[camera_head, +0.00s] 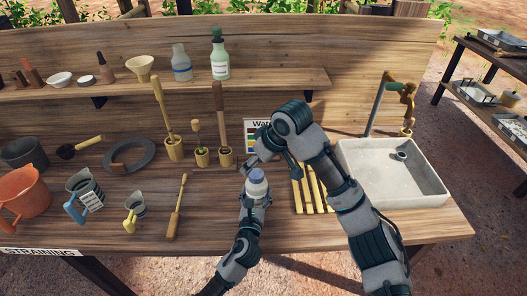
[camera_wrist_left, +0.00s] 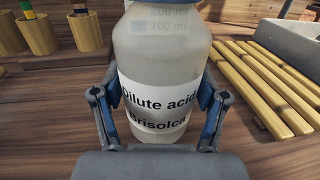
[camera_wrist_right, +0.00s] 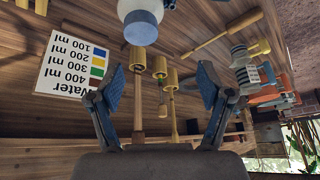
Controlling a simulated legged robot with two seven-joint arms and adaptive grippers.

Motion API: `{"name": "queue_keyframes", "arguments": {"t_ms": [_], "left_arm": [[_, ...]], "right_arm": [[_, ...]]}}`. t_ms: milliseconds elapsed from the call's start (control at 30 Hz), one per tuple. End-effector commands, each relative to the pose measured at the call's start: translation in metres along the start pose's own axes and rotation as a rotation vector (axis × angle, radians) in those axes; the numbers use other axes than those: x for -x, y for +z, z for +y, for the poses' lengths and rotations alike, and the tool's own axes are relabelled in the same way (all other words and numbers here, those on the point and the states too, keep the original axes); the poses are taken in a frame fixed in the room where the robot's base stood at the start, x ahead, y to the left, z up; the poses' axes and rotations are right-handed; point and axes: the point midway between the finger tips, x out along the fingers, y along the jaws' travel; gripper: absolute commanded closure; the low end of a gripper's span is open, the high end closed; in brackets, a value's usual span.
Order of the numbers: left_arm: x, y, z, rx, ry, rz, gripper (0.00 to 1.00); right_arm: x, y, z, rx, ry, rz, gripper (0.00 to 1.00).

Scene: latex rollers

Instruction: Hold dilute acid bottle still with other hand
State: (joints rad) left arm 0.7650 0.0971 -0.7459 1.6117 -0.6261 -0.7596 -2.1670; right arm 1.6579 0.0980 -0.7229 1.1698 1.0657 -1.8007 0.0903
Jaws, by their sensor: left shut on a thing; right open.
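The dilute acid bottle (camera_head: 257,188) stands on the bench, whitish with a blue cap. In the left wrist view the bottle (camera_wrist_left: 160,75) fills the middle, its label reading "Dilute acid Brisolca". My left gripper (camera_wrist_left: 160,112) is shut on it, with a finger on each side of the label; in the head view it is at the bottle's near side. My right gripper (camera_head: 262,155) is just behind and above the bottle. In the right wrist view it (camera_wrist_right: 160,90) is open and empty, and the bottle (camera_wrist_right: 140,14) shows at the top edge, outside the fingers.
A slatted yellow rack (camera_head: 312,190) and a stone sink (camera_head: 432,198) lie to the right. Wooden holders with tools (camera_head: 200,158) and a water card (camera_wrist_right: 72,63) are behind. Jugs (camera_head: 84,194) are at left. A shelf (camera_head: 130,88) carries other bottles.

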Motion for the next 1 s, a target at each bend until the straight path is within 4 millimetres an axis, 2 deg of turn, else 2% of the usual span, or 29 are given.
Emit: {"name": "queue_keyframes", "arguments": {"t_ms": [100,300,433,567,800,1000], "left_arm": [[0.000,-0.005,0.001,-0.002,0.004,0.009,0.69],[0.000,-0.005,0.000,-0.002,0.003,0.010,0.69],[0.000,-0.006,0.000,-0.001,0.002,0.010,0.69],[0.000,-0.006,-0.001,-0.001,0.001,0.010,0.69],[0.000,-0.006,-0.001,-0.001,0.000,0.011,0.69],[0.000,-0.007,-0.001,0.000,0.000,0.011,0.69]], "right_arm": [[0.014,-0.009,0.006,-0.055,0.044,-0.099,0.21],[0.034,-0.013,0.016,-0.129,0.095,-0.183,0.21],[0.033,-0.012,0.018,-0.147,0.104,-0.199,0.21],[0.017,-0.008,0.020,-0.149,0.105,-0.202,0.21],[-0.031,0.002,0.024,-0.147,0.104,-0.201,0.21],[-0.063,0.009,0.027,-0.148,0.103,-0.199,0.21]]}}
